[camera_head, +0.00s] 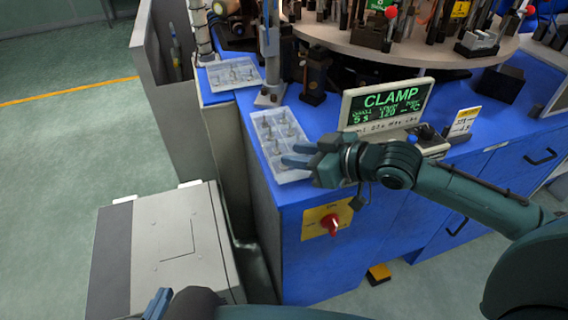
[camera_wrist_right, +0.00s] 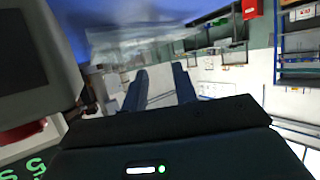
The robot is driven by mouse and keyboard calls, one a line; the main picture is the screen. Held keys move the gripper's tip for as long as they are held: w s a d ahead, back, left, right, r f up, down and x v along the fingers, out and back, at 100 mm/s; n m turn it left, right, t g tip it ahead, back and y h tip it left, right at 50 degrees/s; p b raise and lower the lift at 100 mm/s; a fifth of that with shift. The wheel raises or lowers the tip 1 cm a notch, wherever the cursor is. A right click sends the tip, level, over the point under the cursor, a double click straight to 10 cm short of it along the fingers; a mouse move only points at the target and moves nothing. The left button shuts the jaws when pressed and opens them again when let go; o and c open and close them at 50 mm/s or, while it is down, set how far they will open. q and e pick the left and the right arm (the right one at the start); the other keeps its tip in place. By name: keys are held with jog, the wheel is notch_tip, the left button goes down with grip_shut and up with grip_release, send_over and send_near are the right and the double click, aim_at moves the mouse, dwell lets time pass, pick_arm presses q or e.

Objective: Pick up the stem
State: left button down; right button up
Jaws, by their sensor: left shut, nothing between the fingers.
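A clear compartment tray (camera_head: 262,152) stands on the blue bench at its near left corner, with several small pale stem-like pieces (camera_head: 277,130) in it; I cannot tell one stem from another. My right gripper (camera_head: 296,154) reaches in from the right, its open fingers over the tray's near right part. In the right wrist view the fingers (camera_wrist_right: 160,85) are apart with nothing seen between them, and a blurred translucent tray (camera_wrist_right: 150,42) lies beyond. My left gripper (camera_head: 158,303) shows only in part at the bottom edge, shut and away from the tray.
A second clear tray (camera_head: 232,74) lies farther back. A CLAMP display (camera_head: 388,104) stands just behind my right gripper, and a metal post (camera_head: 270,60) rises behind the near tray. A round turntable (camera_head: 400,48) fills the back. A grey cabinet (camera_head: 165,245) stands on the floor at left.

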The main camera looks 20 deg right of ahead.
jog(key=x, duration=0.4)
jog(key=shift+a+f, duration=0.1)
jog(key=shift+f, duration=0.1)
jog(key=shift+s, duration=0.1)
jog(key=shift+c, duration=0.3)
grip_shut()
